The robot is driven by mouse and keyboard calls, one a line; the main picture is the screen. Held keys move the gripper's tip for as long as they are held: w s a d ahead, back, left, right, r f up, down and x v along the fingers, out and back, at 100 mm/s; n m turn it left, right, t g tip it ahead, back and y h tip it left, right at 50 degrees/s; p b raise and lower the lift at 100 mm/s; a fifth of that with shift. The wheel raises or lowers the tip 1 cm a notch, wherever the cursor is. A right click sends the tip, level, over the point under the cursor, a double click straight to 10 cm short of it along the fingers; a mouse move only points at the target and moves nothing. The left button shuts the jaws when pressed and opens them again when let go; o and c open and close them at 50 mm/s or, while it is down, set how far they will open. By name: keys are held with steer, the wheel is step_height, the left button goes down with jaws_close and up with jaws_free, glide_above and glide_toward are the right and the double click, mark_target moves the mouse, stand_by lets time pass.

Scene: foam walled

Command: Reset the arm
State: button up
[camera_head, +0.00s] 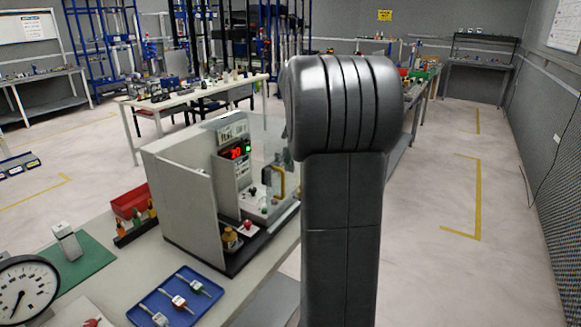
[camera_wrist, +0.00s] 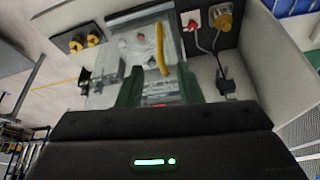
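My arm (camera_head: 342,190) rises in the middle of the head view, with a thick ribbed dark grey joint at its top. My gripper is hidden in the head view. In the wrist view the dark body of my gripper fills the bottom, with a lit green light on it. Two dark green fingers of my gripper (camera_wrist: 160,88) stand apart, with nothing seen held between them. Beyond them are a clear-panelled device with a yellow handle (camera_wrist: 161,50), a red knob (camera_wrist: 192,26) and a yellow-brown knob (camera_wrist: 222,17).
A grey-walled booth (camera_head: 187,205) with a red display stands on the bench, left of my arm. A blue tray (camera_head: 150,300), green mat (camera_head: 85,262), red bin (camera_head: 128,200) and round gauge (camera_head: 25,290) lie nearer. Open floor (camera_head: 440,270) is at right.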

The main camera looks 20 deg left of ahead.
mark_target(284, 180)
steer(key=shift+s+d+r, duration=0.1)
steer(key=shift+d+r, duration=0.05)
steer(key=shift+r, duration=0.3)
steer(key=shift+f, duration=0.1)
steer(key=p+x, duration=0.1)
steer(key=x, duration=1.3)
steer(key=shift+s, duration=0.3)
